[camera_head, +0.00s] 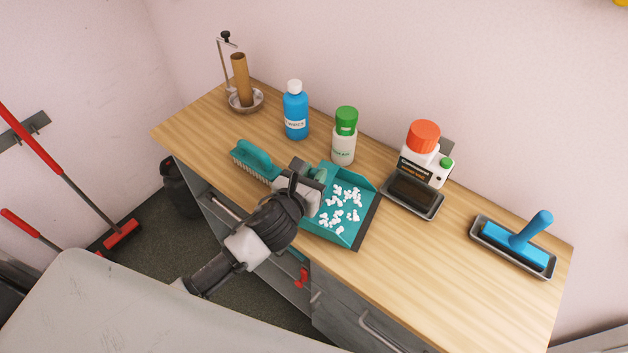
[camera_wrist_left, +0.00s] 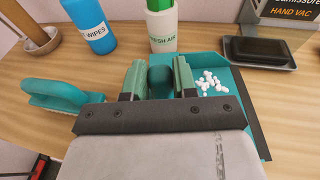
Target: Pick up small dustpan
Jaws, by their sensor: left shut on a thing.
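The small teal dustpan (camera_head: 335,225) lies on the wooden counter, with several small white bits in its pan. My left gripper (camera_head: 316,176) reaches over the counter's front edge to the dustpan's left side. In the left wrist view, the two fingers of my left gripper (camera_wrist_left: 159,80) stand on either side of the rounded teal dustpan handle (camera_wrist_left: 160,82) and are shut on it. The dustpan's pan (camera_wrist_left: 234,100) shows to the right of the fingers. I cannot tell any gap between dustpan and counter. My right gripper is not in view.
A teal brush (camera_head: 257,160) lies just left of the gripper. A blue wipes bottle (camera_head: 295,112) and a green-capped container (camera_head: 344,138) stand behind. A black tray (camera_head: 412,196) and a tray with a blue-handled tool (camera_head: 514,247) are right. The front-right counter (camera_head: 430,290) is clear.

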